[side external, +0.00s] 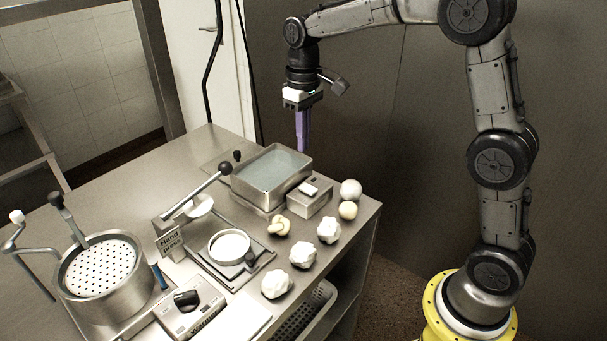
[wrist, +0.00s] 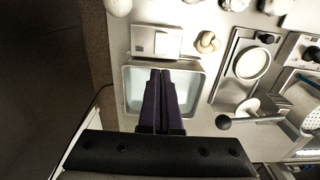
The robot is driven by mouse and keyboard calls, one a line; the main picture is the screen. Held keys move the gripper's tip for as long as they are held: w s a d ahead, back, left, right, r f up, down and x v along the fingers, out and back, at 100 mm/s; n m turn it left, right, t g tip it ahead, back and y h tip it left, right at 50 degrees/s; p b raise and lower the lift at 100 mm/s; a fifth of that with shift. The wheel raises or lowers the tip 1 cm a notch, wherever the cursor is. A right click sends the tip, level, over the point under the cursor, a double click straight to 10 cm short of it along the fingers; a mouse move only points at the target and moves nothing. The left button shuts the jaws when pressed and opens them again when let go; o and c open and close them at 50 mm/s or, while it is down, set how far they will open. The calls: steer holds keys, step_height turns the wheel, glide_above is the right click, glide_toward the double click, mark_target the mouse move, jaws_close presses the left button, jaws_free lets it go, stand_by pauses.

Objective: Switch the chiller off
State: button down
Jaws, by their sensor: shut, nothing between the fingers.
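A steel bath (side external: 272,178) with pale liquid stands at the table's back right; I take it for the chiller, though no label on it is legible. A small metal box (side external: 318,206) with a whitish switch piece (side external: 309,190) on top adjoins its front right side. In the wrist view the box (wrist: 143,35) lies just beyond the bath (wrist: 198,72); the switch's position is unclear. My gripper (side external: 302,150) has purple fingers, shut and empty, pointing down above the bath's back right. In the wrist view the fingertips (wrist: 160,72) overlap the bath and stop short of the box.
Several pale balls and knotted lumps (side external: 328,230) lie in front of the box. A hand press (side external: 170,243) with a long lever stands left of the bath. A warmer (side external: 190,308) with a black knob and a perforated basket pot (side external: 100,268) are farther left.

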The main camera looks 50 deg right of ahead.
mark_target(304, 186)
step_height(304, 186, down, 10)
steer(key=shift+r, duration=0.1)
stand_by(0.5)
steer(key=shift+w+f, duration=0.1)
steer(key=shift+f, duration=0.15)
steer(key=shift+r, duration=0.1)
steer(key=shift+s+r, duration=0.25)
steer(key=shift+s, duration=0.55)
